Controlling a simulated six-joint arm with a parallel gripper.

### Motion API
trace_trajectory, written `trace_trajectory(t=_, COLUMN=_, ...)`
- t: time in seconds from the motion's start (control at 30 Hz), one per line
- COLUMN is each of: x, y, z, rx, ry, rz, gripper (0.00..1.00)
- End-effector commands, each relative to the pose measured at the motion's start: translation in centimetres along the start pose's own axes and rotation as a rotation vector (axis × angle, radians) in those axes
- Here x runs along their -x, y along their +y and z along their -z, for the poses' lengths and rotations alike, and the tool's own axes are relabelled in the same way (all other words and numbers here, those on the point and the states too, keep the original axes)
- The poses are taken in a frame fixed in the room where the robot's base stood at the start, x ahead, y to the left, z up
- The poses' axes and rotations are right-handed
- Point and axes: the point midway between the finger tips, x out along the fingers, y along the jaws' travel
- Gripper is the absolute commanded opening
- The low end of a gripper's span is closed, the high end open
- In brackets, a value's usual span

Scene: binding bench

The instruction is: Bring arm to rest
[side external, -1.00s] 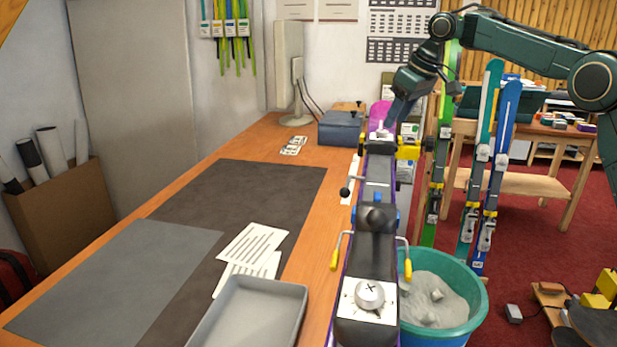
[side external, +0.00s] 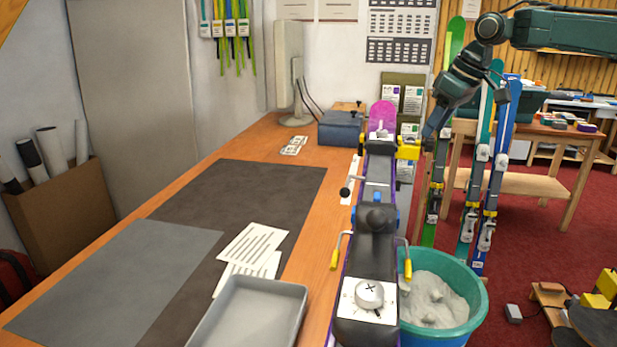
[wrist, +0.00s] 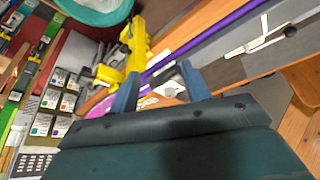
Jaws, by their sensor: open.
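My gripper (side external: 431,131) hangs from my dark green arm, above and to the right of the far end of the clamped ski, in front of the standing skis. In the wrist view its two blue-grey fingers (wrist: 158,88) are apart with nothing between them. The ski (side external: 383,112) shows a purple-pink tip and lies along the bench edge in a black and yellow vise (side external: 407,148). The yellow vise part also shows in the wrist view (wrist: 135,45), beyond the fingers and apart from them.
A teal bucket (side external: 472,324) of grey material stands right of the bench. Green and blue skis (side external: 499,150) stand upright behind my gripper. A blue-grey box (side external: 340,130) and a grey tray (side external: 297,291) rest on the bench. The dark mat (side external: 240,190) is mostly clear.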

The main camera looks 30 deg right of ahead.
Motion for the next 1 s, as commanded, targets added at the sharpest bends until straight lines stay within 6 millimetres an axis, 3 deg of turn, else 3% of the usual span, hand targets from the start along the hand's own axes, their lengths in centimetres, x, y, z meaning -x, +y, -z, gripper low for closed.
trace_trajectory(t=0.2, x=0.4, y=0.0, z=-0.9, rx=0.001, ry=-0.001, rz=0.000, gripper=0.47)
trace_trajectory(t=0.67, x=0.6, y=-0.3, z=-1.1, rx=-0.001, ry=0.001, rz=0.000, gripper=0.47)
trace_trajectory(t=0.87, x=1.5, y=-2.2, z=-1.9, rx=-0.014, ry=0.008, rz=-0.004, gripper=0.47)
trace_trajectory(t=1.0, x=2.6, y=-4.6, z=-3.3, rx=-0.034, ry=0.017, rz=-0.009, gripper=0.47)
